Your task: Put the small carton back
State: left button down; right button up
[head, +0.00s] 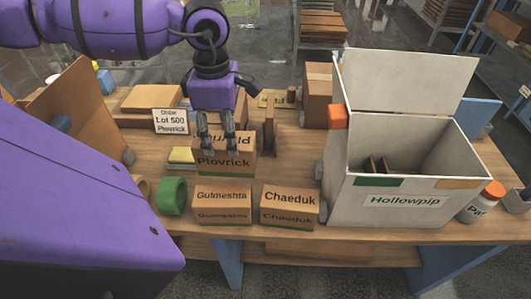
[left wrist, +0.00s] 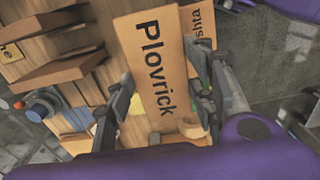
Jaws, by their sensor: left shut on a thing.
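My left gripper (head: 222,145) points down from above and is shut on a small brown carton marked Plovrick (head: 225,163). In the left wrist view this carton (left wrist: 155,80) lies between the two fingers. The carton is just behind the Gulmeshta carton (head: 222,206); I cannot tell whether it touches the table. A partly hidden word shows above its front face, behind the fingers. The Chaeduk carton (head: 290,207) stands to the right of the Gulmeshta one. A card reading "Order Lot 500 Plovrick" (head: 171,121) stands behind on the left. My right gripper is not in view.
A large open white box marked Hollowpip (head: 405,200) stands on the right, its lid raised. A white jar with an orange cap (head: 482,203) is beside it. A brown upright panel (head: 269,132) stands close by.

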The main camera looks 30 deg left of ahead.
pick_arm(q)
jog(key=w+d+f, duration=0.3)
jog(key=w+f, duration=0.7)
jog(key=f, duration=0.1)
jog(key=shift+d+f, duration=0.35)
jog(key=shift+f, duration=0.05)
jog(key=c, duration=0.8)
grip_release()
notch_tip(320, 180, up, 12)
jog(key=shift+r, duration=0.2)
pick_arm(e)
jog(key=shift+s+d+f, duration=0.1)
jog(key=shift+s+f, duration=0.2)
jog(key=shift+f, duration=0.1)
